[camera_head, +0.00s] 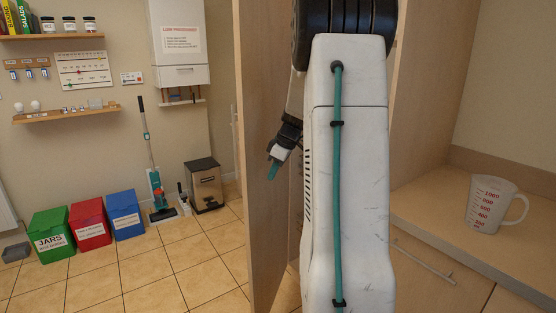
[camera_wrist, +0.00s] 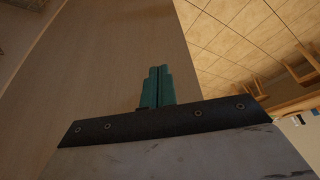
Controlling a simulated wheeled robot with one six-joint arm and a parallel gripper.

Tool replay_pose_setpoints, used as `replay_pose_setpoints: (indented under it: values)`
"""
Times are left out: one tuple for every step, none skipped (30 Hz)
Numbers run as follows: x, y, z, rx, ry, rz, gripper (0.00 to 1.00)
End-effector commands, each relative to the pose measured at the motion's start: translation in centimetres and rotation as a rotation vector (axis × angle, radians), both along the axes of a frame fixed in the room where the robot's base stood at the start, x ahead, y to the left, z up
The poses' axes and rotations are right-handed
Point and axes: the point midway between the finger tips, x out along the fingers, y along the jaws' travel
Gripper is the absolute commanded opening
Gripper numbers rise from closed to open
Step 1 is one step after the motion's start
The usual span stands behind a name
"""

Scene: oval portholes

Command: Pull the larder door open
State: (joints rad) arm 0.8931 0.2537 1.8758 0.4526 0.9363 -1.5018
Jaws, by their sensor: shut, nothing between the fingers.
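The larder door (camera_head: 256,210) is a tall, plain wooden panel left of my arm in the head view. It appears to stand swung out from the tall cabinet, with its broad face visible. My gripper (camera_head: 272,170), with teal fingers, is in front of this face in the picture. In the wrist view the fingers (camera_wrist: 157,86) are together and empty, beside a broad wooden panel (camera_wrist: 110,60), apparently the door. I cannot tell whether they touch it.
A wooden counter (camera_head: 425,205) with a measuring jug (camera_head: 492,204) is at the right.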

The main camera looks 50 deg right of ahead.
Motion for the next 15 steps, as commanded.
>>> replay_pose_setpoints:
  values:
    - [0.4, 0.2, -1.1, 0.003, 0.002, 0.001, 0.00]
    - [0.6, 0.3, -1.6, 0.002, 0.002, 0.001, 0.00]
    - [1.2, 0.4, -1.8, 0.000, 0.000, 0.003, 0.00]
    - [1.7, 0.6, -1.6, -0.001, -0.001, 0.004, 0.00]
    - [2.2, 0.8, -1.6, -0.001, 0.000, 0.005, 0.00]
    - [2.7, 1.0, -1.6, -0.001, 0.000, 0.003, 0.00]
    - [3.0, 1.1, -1.6, -0.001, 0.000, 0.003, 0.00]
    - [3.3, 1.2, -1.5, -0.001, 0.000, 0.003, 0.00]
    - [3.6, 1.3, -1.5, -0.001, 0.000, 0.003, 0.00]
    - [3.8, 1.4, -1.5, -0.002, -0.001, 0.001, 0.00]
    - [4.0, 1.4, -1.5, -0.001, 0.000, 0.001, 0.00]
    - [4.1, 1.5, -1.5, 0.000, 0.000, 0.000, 0.00]
    - [4.2, 1.5, -1.5, 0.000, 0.000, 0.000, 0.00]
    - [4.3, 1.5, -1.5, 0.000, 0.000, 0.000, 0.00]
    - [4.3, 1.6, -1.5, 0.000, 0.000, -0.001, 0.00]
